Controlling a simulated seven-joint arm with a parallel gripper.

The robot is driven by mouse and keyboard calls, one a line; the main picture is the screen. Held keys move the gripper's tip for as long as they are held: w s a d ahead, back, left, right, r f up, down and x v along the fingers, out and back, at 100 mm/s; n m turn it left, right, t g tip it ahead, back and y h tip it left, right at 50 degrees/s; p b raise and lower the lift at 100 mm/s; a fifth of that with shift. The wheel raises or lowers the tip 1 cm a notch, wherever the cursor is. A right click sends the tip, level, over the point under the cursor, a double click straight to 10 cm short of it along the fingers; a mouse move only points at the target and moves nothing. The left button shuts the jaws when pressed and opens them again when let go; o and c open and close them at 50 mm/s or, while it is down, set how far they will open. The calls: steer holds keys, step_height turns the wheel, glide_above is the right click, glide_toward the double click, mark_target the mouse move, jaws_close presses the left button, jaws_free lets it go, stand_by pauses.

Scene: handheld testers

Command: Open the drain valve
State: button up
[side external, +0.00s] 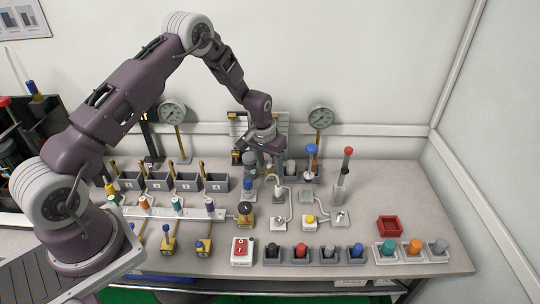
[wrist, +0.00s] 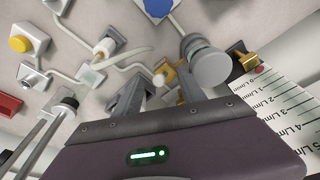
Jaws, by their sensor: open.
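My gripper (side external: 268,155) is at the back middle of the bench, above the pipework. In the wrist view its two grey fingers (wrist: 160,88) are apart, with nothing held between them. A grey round knob (wrist: 211,66) stands close to the right finger; I cannot tell whether they touch. A small white-tipped fitting (wrist: 108,46) with a pale lever (wrist: 94,77) lies left of the fingers on the pipe. No readable label shows which part is the drain valve. The fingertips are partly hidden in the side view.
A blue-topped valve (side external: 312,150) and a red-topped upright handle (side external: 347,153) stand to the right of my gripper. Two gauges (side external: 321,118) are behind. Grey bins (side external: 188,183) stand left, and a row of coloured knobs (side external: 301,252) is in front.

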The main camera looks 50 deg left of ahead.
steer(key=shift+s+a, duration=0.1)
steer(key=shift+a, duration=0.15)
steer(key=shift+w+v, duration=0.25)
steer(key=shift+v, duration=0.9)
steer(key=shift+w+v, duration=0.25)
steer(key=shift+v, duration=0.9)
steer(key=shift+r, duration=0.75)
steer(key=shift+d+r, duration=0.1)
steer(key=shift+r, duration=0.3)
steer(key=s+d+r, duration=0.2)
steer(key=s+r, duration=0.2)
steer(key=r, duration=0.3)
steer(key=s+d+r+m+t, duration=0.1)
steer(key=s+d+r, duration=0.15)
steer(key=r, duration=0.45)
steer(key=s+d+r, duration=0.2)
steer(key=s+r, duration=0.2)
steer(key=r, duration=0.3)
steer(key=s+d+r+m+t, duration=0.1)
steer(key=s+d+r, duration=0.1)
steer(key=s, duration=1)
steer(key=s+d+r+m+t, duration=0.1)
steer(key=s+d+r, duration=0.1)
steer(key=s, duration=1)
steer(key=shift+s+r+h, duration=0.3)
steer(key=shift+r, duration=0.3)
